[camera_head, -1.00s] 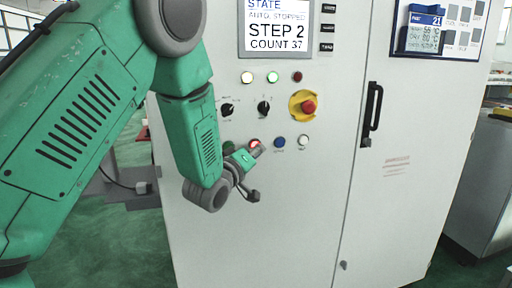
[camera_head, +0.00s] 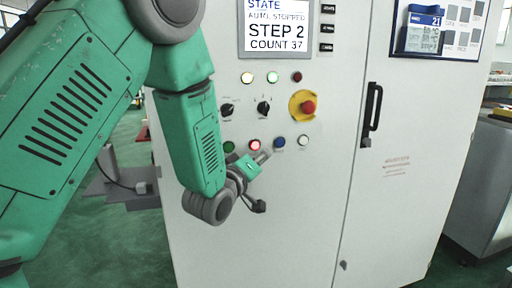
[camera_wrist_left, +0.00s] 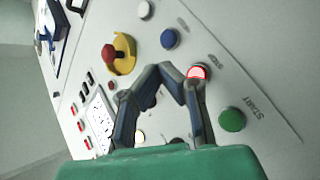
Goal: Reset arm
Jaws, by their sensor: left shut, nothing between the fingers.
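My left gripper (camera_head: 264,158) is shut and empty in front of the white control cabinet (camera_head: 300,200), just below the row of push buttons. In the head view its tip shows just below and right of the lit red button (camera_head: 254,145). In the left wrist view the closed fingers (camera_wrist_left: 165,69) meet just beside that red button (camera_wrist_left: 197,72); I cannot tell the exact gap to the panel. The green button (camera_head: 229,147) and the blue button (camera_head: 279,142) flank the red one. My right gripper is not in view.
A red emergency stop on a yellow base (camera_head: 303,105) and two black selector knobs (camera_head: 264,108) sit above the buttons. The screen (camera_head: 278,28) reads AUTO, STOPPED, STEP 2, COUNT 37. A black door handle (camera_head: 372,115) sticks out at right.

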